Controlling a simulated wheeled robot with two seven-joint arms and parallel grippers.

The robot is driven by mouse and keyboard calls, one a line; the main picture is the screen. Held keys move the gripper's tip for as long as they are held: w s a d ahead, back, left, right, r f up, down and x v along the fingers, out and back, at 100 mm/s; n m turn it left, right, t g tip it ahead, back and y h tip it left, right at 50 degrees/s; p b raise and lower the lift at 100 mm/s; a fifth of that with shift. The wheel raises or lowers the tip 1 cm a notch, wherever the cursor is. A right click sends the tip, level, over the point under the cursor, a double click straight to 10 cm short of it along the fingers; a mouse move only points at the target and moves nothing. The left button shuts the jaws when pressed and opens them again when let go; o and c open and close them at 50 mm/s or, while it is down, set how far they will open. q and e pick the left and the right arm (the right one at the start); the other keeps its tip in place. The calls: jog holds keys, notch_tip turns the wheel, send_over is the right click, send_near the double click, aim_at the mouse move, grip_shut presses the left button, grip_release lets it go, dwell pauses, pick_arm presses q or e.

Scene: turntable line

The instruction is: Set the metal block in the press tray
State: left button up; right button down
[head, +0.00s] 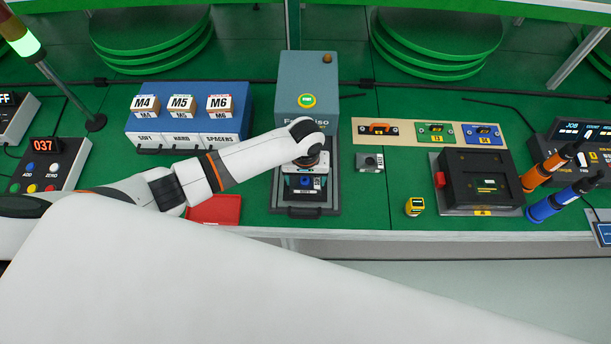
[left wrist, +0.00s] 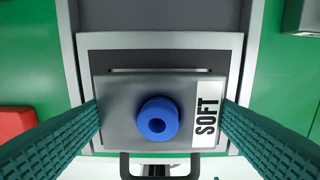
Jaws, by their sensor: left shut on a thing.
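The metal block (left wrist: 122,92) is a grey plate with a blue round knob and a white SOFT label. My left gripper (left wrist: 160,107) is shut on its two sides, and the left arm reaches in over the press front in the head view (head: 305,178). The block is over the press tray (left wrist: 88,58), squared up with its pale frame. I cannot tell whether it rests on the tray or hangs just above it. The tray's dark handle (head: 304,211) points to the near edge. The grey-blue press (head: 307,75) stands behind. My right gripper is not in view.
A blue bin unit (head: 187,128) stands left of the press, and a red tray (head: 222,209) lies near the front edge. To the right are a small grey block (head: 369,162), a yellow item (head: 415,206) and a black fixture (head: 480,178).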

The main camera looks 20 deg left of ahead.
pick_arm(q)
jog(key=shift+f+p, duration=0.35)
jog(key=shift+f, duration=0.1)
dwell(1.0)
jog(key=o, duration=1.1)
jog(key=shift+o, duration=0.2)
notch_tip(320, 180, up, 5)
jog(key=p, duration=0.6)
jog(key=shift+r, duration=0.15)
jog(key=shift+r+p, duration=0.85)
jog(key=shift+r, duration=0.25)
